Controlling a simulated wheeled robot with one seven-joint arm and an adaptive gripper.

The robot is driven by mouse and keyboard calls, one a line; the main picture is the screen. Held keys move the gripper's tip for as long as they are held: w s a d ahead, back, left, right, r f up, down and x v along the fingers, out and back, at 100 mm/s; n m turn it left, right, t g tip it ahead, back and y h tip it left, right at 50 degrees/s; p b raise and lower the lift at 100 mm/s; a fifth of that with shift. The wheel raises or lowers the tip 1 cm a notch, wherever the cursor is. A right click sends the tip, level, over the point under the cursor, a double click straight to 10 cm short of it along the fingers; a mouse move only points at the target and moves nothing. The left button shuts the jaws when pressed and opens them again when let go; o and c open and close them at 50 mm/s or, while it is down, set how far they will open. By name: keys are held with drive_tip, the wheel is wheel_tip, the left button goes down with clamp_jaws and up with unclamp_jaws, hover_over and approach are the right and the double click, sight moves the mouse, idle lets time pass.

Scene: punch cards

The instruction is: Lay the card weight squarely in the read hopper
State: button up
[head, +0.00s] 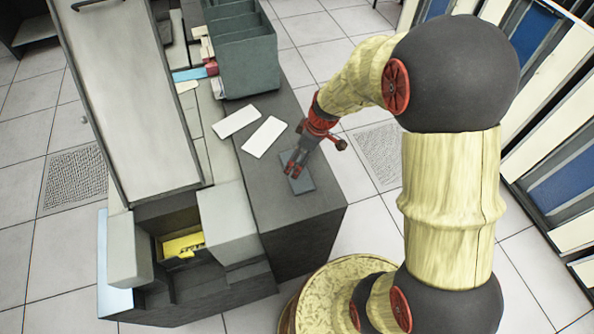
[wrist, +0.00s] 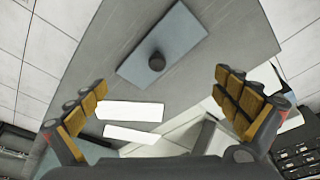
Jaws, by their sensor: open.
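The card weight is a flat blue-grey plate with a dark round knob (wrist: 157,61). Its plate (wrist: 178,38) lies flat on the dark counter in the wrist view, and it shows in the head view (head: 299,187) near the counter's front right end. My gripper (head: 293,170) is over the weight, partly covering it in the head view. In the wrist view my gripper (wrist: 160,84) has its fingers wide apart, with nothing between them, and the knob lies ahead of them. A recess with yellow inside (head: 182,245) sits in the machine at lower left; I cannot tell if it is the read hopper.
Two white cards (head: 263,137) (head: 237,121) lie on the dark counter (head: 278,216) behind the weight. A grey-green divided rack (head: 247,65) stands at the back. A long grey cover or tray (head: 130,90) rises at left. Grey blocks (head: 228,224) flank the recess.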

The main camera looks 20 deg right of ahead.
sight(295, 167)
drive_tip(key=x, duration=0.6)
drive_tip(key=shift+s+a+f, duration=0.15)
drive_tip(key=shift+s+a, duration=0.1)
drive_tip(key=shift+s, duration=0.05)
drive_tip(key=shift+w+f, duration=0.15)
drive_tip(key=shift+f, duration=0.3)
drive_tip(key=shift+c, duration=0.3)
